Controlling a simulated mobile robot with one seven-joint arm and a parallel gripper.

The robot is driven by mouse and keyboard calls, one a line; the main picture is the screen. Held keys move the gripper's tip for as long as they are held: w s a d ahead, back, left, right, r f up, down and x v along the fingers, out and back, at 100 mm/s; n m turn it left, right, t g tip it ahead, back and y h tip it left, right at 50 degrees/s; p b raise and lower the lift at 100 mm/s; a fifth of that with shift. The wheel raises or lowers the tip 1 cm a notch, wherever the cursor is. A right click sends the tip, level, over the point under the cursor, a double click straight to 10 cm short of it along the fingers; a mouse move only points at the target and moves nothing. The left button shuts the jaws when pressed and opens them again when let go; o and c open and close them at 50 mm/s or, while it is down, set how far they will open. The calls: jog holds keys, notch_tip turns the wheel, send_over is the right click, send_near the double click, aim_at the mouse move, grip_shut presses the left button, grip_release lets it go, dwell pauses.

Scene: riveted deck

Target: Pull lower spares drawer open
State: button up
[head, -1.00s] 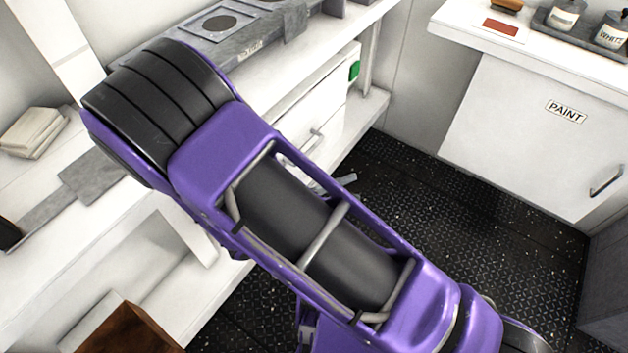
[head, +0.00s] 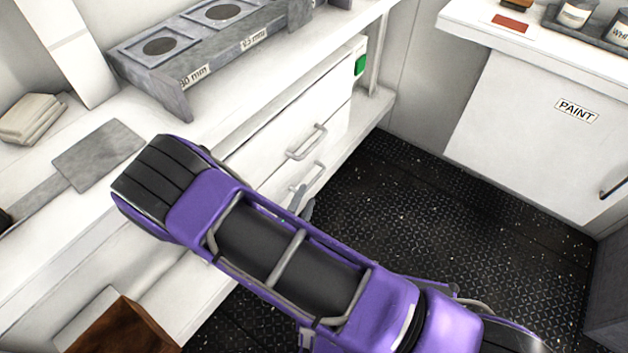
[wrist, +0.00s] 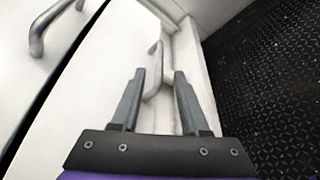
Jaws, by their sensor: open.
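The white lower drawer (head: 334,148) sits under the bench, below the upper drawer, and looks closed. Its grey bar handle (head: 313,176) is partly hidden by my gripper (head: 303,201) in the head view. In the wrist view, the lower drawer face (wrist: 108,62) fills the middle, and its handle (wrist: 154,72) lies between the two open fingers of my gripper (wrist: 160,73). The handle appears nearer the left finger. I cannot tell whether a finger touches it. My purple arm hides much of the drawer fronts in the head view.
The upper drawer handle (head: 307,142) is close above, and it also shows in the wrist view (wrist: 45,28). A green square (head: 360,65) is on the cabinet's right end. The dark riveted floor (head: 430,210) is clear toward the PAINT cabinet (head: 530,130). A brown box (head: 125,330) stands lower left.

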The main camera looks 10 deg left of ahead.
aim_at(312, 185)
jog(key=x, duration=0.7)
jog(key=shift+w+f+b, duration=0.1)
jog(key=shift+w+b, duration=0.25)
jog(key=shift+w, duration=0.05)
grip_shut()
dwell(0.9)
